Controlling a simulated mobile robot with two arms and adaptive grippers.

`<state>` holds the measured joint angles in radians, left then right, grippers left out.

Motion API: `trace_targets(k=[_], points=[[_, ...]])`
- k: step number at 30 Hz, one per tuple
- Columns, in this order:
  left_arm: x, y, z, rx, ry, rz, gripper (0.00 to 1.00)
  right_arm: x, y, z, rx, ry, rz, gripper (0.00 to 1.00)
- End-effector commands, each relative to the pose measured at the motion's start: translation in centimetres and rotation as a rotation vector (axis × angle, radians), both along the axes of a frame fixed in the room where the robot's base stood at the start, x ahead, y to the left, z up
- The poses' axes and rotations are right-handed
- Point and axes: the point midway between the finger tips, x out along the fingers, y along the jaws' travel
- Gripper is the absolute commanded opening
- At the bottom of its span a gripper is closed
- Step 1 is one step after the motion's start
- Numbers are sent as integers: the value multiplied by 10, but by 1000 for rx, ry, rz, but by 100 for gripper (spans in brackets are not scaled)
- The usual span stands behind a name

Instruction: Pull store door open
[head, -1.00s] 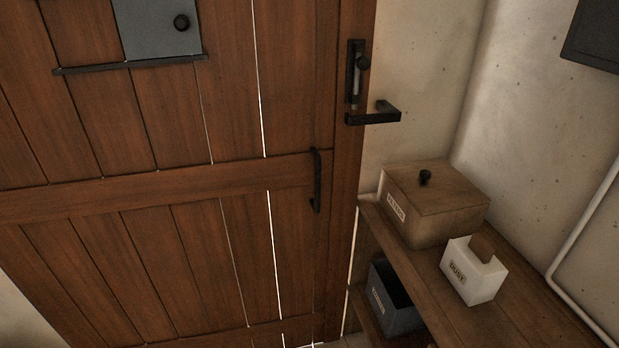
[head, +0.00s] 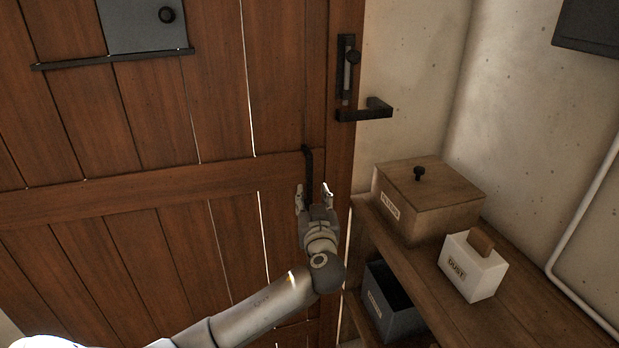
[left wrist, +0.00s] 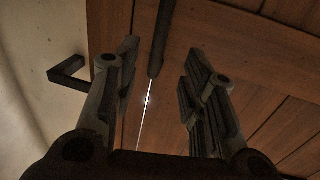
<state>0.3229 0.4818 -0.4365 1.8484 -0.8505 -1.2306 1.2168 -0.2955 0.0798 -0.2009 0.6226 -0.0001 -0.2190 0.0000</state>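The brown plank store door (head: 225,120) fills the left and middle of the head view and looks closed or nearly so. Its dark vertical pull handle (head: 307,165) is near the door's right edge. My left gripper (head: 314,190) is open, in front of the handle's lower part, which it hides. In the left wrist view the handle (left wrist: 160,40) runs down between the two spread fingers of my left gripper (left wrist: 165,75), with room on both sides. I cannot tell whether it touches. My right gripper is not in view.
A black latch lever (head: 365,110) sits on the post right of the handle. A wooden shelf (head: 455,318) at the right bears a lidded wooden box (head: 430,205) and a white box (head: 472,268). A dark bin (head: 390,310) stands below.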

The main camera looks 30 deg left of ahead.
Motion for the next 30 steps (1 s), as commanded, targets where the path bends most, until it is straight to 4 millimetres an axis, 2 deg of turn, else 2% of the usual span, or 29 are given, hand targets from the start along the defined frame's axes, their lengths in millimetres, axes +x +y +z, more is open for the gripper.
trace_targets(k=[18, 24, 30], points=[[65, 52, 2, 0, 1, 2, 39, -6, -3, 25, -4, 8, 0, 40], [78, 61, 1, 0, 3, -1, 39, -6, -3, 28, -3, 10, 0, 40], [83, 65, 0, -1, 2, 0, 39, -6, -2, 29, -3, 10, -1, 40]])
